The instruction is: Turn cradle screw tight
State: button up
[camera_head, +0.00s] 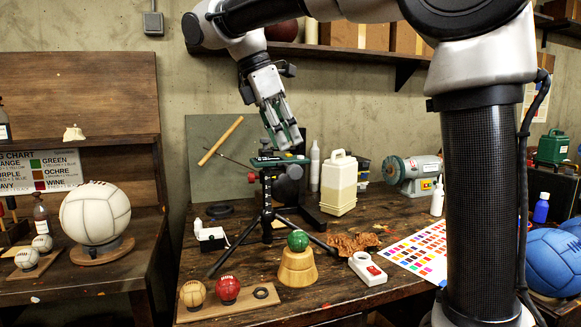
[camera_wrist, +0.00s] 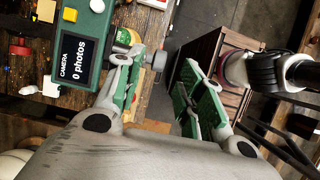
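A green camera with a dark screen reading "CAMERA 0 photos" (camera_wrist: 78,50) shows in the wrist view. In the head view it sits in a cradle (camera_head: 278,160) on a black tripod (camera_head: 266,205). A round grey knob, seemingly the cradle screw (camera_head: 294,171), is at the cradle's right side; it also shows in the wrist view (camera_wrist: 158,61). My gripper (camera_head: 283,143) points down just above the cradle. In the wrist view my gripper (camera_wrist: 155,72) is open and empty, with green-padded fingers spread. The knob appears between or just beyond the fingertips; contact is not clear.
A green ball (camera_head: 298,241) on a wooden stand is in front of the tripod. A cream jug (camera_head: 339,184) and a bench grinder (camera_head: 412,172) stand to the right. Red (camera_head: 228,289) and tan (camera_head: 192,293) balls are at the front. The bench is crowded around the tripod legs.

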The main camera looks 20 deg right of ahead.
aim_at(297, 166)
jog(key=x, duration=0.7)
jog(key=shift+d+f, duration=0.2)
jog(key=shift+f, duration=0.15)
grip_shut()
